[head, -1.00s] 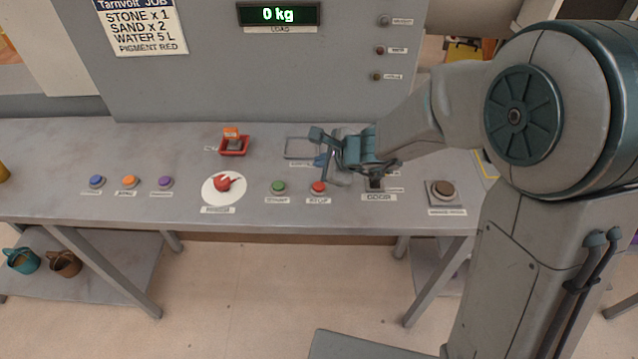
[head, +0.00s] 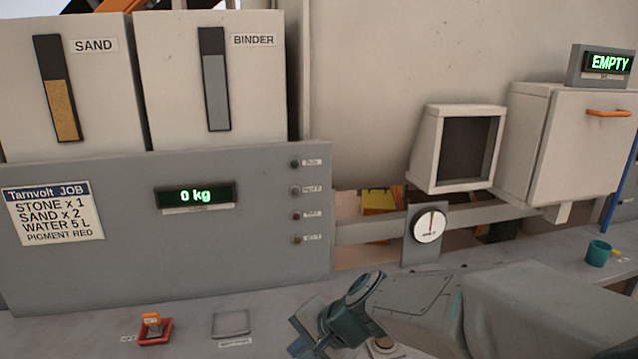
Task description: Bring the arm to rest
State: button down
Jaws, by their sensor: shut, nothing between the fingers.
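My gripper (head: 304,336) is at the bottom middle of the head view, over the grey bench. It is shut and holds nothing that I can see. It is to the right of a small empty square tray (head: 231,323). My forearm reaches in from the lower right and hides part of the bench. The bench buttons to the left are out of view.
A red tray (head: 155,333) with an orange-topped item stands at the lower left. The panel (head: 120,272) carries a job card and a 0 kg display (head: 195,196). A dial (head: 429,226), a hopper (head: 456,148), a white cabinet (head: 562,150) and a teal cup (head: 598,253) are right.

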jog(key=s+d+n+h, duration=0.3)
jog(key=s+d, duration=0.2)
jog(key=d, duration=0.4)
jog(key=s+d+r+n+h, duration=0.1)
jog(key=s+d+n+h, duration=0.2)
jog(key=s+d, duration=0.3)
jog(key=d, duration=0.3)
jog(key=shift+d+n+g+h, duration=0.2)
jog(key=shift+n+g+h, duration=0.1)
jog(key=shift+g+h, duration=0.1)
